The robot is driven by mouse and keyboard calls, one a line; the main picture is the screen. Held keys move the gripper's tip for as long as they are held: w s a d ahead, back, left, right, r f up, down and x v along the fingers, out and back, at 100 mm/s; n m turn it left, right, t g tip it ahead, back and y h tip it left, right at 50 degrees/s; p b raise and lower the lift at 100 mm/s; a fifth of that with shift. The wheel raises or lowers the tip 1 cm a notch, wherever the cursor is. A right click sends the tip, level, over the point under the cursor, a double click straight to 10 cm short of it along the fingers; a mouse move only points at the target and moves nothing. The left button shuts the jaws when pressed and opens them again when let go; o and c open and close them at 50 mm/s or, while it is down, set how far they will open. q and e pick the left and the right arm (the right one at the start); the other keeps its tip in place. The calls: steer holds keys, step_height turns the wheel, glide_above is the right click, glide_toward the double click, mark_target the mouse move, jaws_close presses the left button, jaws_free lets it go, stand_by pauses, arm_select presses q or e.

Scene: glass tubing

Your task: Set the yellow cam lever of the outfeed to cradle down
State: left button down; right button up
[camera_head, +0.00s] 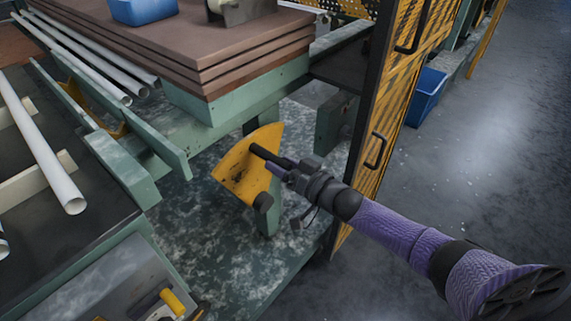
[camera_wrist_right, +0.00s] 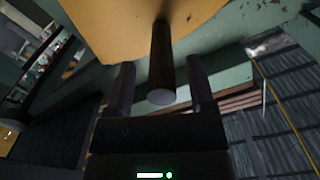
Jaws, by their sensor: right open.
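The yellow cam lever (camera_head: 238,172) is a fan-shaped plate on the green frame, with a dark round knob at its lower corner. A dark round handle (camera_head: 265,154) sticks out from its upper part. My right gripper (camera_head: 278,165) is at this handle. In the right wrist view the yellow plate (camera_wrist_right: 115,25) fills the top, and the handle (camera_wrist_right: 161,60) points toward the camera between the two fingers of my open right gripper (camera_wrist_right: 160,88). Gaps show on both sides of the handle. My left gripper is not in view.
A stack of brown boards (camera_head: 205,60) lies on the green bench above the lever. Glass tubes (camera_head: 45,150) lie at left. A yellow-black striped panel (camera_head: 385,110) stands right of the lever, close to my right arm. Open floor (camera_head: 480,150) lies at right.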

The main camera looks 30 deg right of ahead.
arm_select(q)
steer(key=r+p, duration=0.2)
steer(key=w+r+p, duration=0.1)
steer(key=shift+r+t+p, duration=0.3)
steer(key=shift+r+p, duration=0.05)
arm_select(e)
steer(key=v, duration=1)
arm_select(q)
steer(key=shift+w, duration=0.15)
